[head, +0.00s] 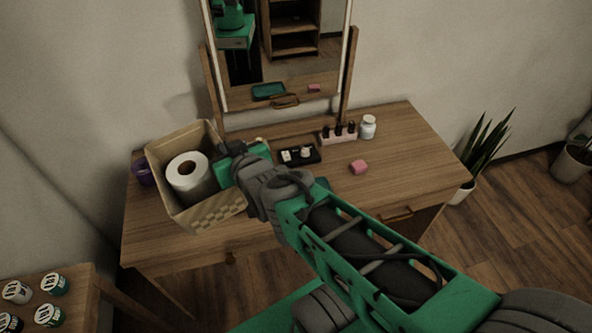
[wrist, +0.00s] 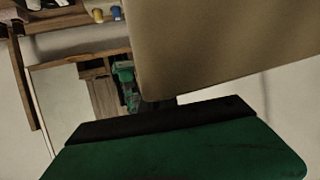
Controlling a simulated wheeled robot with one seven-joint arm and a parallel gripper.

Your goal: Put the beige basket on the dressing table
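The beige basket (head: 213,213) is over the left part of the dressing table (head: 375,195) in the head view and looks somewhat tilted. A white paper roll (head: 188,176) is inside it. My gripper (head: 236,158) is at the basket's right wall and appears shut on it; the fingertips are mostly hidden. In the wrist view the basket's wall (wrist: 225,45) fills the upper right, against the dark pad of a green finger. I cannot tell whether the basket's bottom touches the tabletop.
A purple container (head: 143,172) stands close to the basket's left. A black tray (head: 300,155), a pink bottle rack (head: 338,136), a white jar (head: 368,126) and a pink block (head: 359,167) are on the table. The mirror (head: 280,60) rises behind. The tabletop's front right is clear.

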